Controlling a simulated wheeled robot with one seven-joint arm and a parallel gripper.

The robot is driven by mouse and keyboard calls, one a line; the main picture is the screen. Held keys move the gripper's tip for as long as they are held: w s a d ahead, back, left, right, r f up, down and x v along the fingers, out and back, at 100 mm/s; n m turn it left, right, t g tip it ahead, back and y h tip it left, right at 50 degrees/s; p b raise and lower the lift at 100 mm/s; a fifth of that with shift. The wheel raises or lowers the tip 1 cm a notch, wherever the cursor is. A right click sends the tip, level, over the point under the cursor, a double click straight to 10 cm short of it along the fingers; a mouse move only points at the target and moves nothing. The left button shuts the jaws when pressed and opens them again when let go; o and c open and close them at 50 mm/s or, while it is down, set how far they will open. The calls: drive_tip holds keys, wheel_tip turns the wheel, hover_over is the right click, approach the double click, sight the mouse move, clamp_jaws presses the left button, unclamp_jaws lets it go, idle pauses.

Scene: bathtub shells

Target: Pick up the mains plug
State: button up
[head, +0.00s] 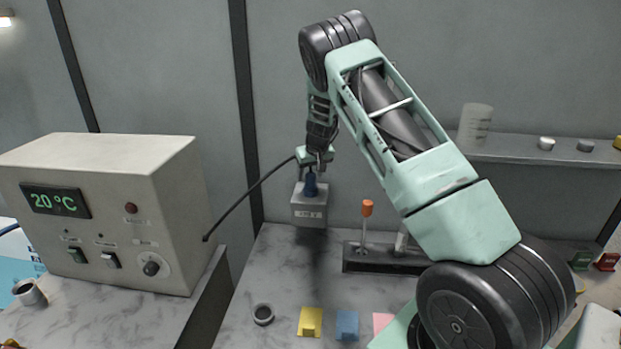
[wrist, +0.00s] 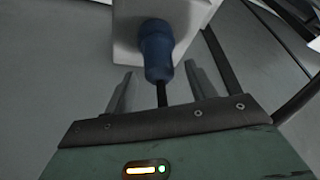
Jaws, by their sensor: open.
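The mains plug is blue and upright in the head view (head: 310,187), with its lower end at the top of a small grey socket box (head: 309,212). In the wrist view the plug (wrist: 157,45) projects from the pale box, with a black cable leaving its end. My gripper (head: 315,165) is just above the plug in the head view. In the wrist view my gripper (wrist: 159,72) is open, with one finger on each side of the plug's cable end. I see gaps between plug and fingers; nothing is held.
A black cable (head: 247,192) runs from a control box (head: 100,205) reading 20 °C towards my gripper. A dark stand with an orange-knobbed lever (head: 367,208) is right of the socket box. A black ring (head: 263,314) and coloured blocks (head: 310,321) lie on the marbled counter in front.

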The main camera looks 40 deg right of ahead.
drive_tip(key=shift+f, duration=0.15)
drive_tip(key=c, duration=1.1)
drive_tip(key=shift+w, duration=0.1)
